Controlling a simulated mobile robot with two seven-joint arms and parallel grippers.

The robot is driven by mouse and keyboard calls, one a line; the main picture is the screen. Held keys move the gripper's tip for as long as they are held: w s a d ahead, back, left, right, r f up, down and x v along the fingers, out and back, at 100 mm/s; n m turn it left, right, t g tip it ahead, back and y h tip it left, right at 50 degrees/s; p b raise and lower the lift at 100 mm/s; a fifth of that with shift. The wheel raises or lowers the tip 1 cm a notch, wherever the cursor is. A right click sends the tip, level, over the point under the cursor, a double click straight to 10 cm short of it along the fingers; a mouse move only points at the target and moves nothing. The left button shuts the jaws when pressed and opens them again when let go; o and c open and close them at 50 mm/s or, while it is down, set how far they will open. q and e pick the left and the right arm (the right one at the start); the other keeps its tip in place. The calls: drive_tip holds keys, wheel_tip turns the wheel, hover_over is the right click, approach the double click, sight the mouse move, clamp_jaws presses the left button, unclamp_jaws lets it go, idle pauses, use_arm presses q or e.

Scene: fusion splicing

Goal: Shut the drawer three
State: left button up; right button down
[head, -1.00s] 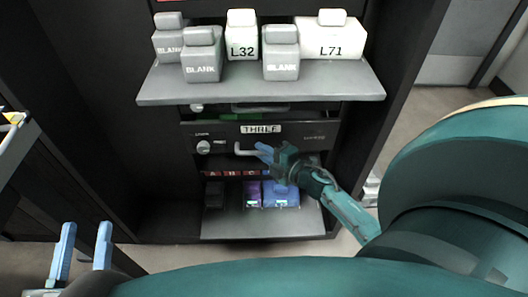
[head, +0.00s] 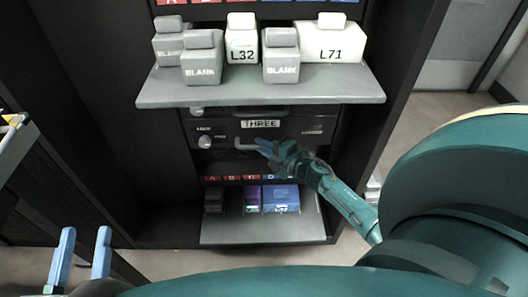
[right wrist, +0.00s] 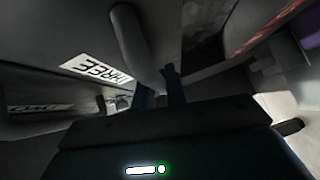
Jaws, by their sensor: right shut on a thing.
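Drawer three has a dark front (head: 285,133) with a white THREE label, in the middle of the cabinet below a grey shelf. Whether it is flush with the cabinet is hard to tell. Its pale bar handle (head: 245,145) is on the front below the label. My right gripper (head: 264,147) is shut on this handle, at its right part. In the right wrist view the handle (right wrist: 132,45) runs down to the fingers, beside the THREE label. My left gripper (head: 84,250) is open and empty at the lower left, away from the cabinet.
The grey shelf (head: 160,91) juts out above the drawer and bears grey BLANK blocks (head: 203,70) and white L32 (head: 241,45) and L71 (head: 331,47) blocks. Below, a lower shelf (head: 225,231) holds dark, purple and blue items. Cabinet walls flank both sides.

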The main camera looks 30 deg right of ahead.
drive_tip(key=c, duration=1.4)
unclamp_jaws()
drive_tip(key=shift+w+d, duration=0.15)
drive_tip(key=shift+w, duration=0.1)
drive_tip(key=shift+c, duration=0.2)
use_arm(q)
drive_tip(key=shift+w+r, duration=0.1)
use_arm(e)
drive_tip(key=shift+r, duration=0.1)
use_arm(q)
drive_tip(key=p, duration=0.3)
drive_tip(key=shift+a+m+y+p, duration=0.35)
drive_tip(key=shift+a+m+y, duration=0.05)
use_arm(e)
drive_tip(key=v, duration=1.3)
drive_tip(key=shift+s, duration=0.2)
use_arm(q)
drive_tip(key=shift+d, duration=0.15)
